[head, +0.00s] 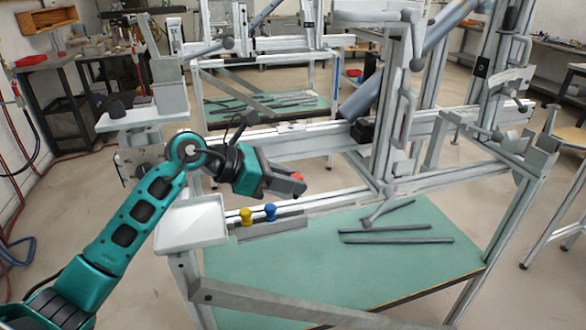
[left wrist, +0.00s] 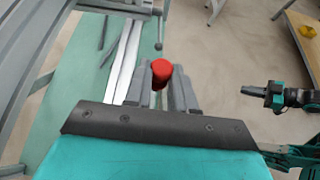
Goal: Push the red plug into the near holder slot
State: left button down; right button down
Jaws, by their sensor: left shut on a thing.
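My left gripper (head: 299,186) is shut on the red plug (head: 298,177), whose top shows above the fingers. It is held in the air, above and right of the holder (head: 288,229). In the left wrist view the red plug (left wrist: 162,69) stands between the two grey fingertips; its lower part is hidden. A yellow plug (head: 246,217) and a blue plug (head: 270,212) stand upright side by side at the grey holder. I cannot make out an empty slot. What seems to be my right gripper (left wrist: 254,92) shows small at the right of the left wrist view; its jaw state is unclear.
A white tray (head: 194,222) sits at the left corner of the metal frame, beside the yellow plug. A frame rail (head: 340,199) runs behind the holder. Dark bars (head: 396,240) lie on the green board (head: 350,272) below. Uprights and clamps crowd the right side.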

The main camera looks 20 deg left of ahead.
pick_arm(q)
jog(key=shift+w+a+f+n+t+b, duration=0.1)
jog(key=shift+w+f+n+t+b, duration=0.05)
jog(key=shift+f+b, duration=0.35)
jog(key=shift+w+a+f+n+t+b, duration=0.1)
jog(key=shift+w+a+f+n+b, duration=0.1)
jog(key=shift+f+b, duration=0.25)
jog(key=shift+w+a+f+n+t+b, duration=0.1)
jog(key=shift+w+f+n+t+b, duration=0.05)
jog(key=shift+f+b, duration=0.75)
jog(key=shift+f, duration=0.55)
pick_arm(e)
jog(key=shift+w+a+f+y, duration=0.2)
jog(key=shift+w+a+f, duration=0.15)
jog(key=shift+f, duration=0.2)
jog(key=shift+w+a+f+y, duration=0.2)
jog(key=shift+w+a+f, duration=0.15)
jog(key=shift+f, duration=0.15)
pick_arm(q)
jog(key=shift+f+b, duration=0.25)
jog(key=shift+b, duration=0.15)
pick_arm(e)
jog(key=shift+f, duration=0.25)
pick_arm(q)
jog(key=shift+r, duration=0.3)
pick_arm(e)
jog(key=shift+r, duration=0.2)
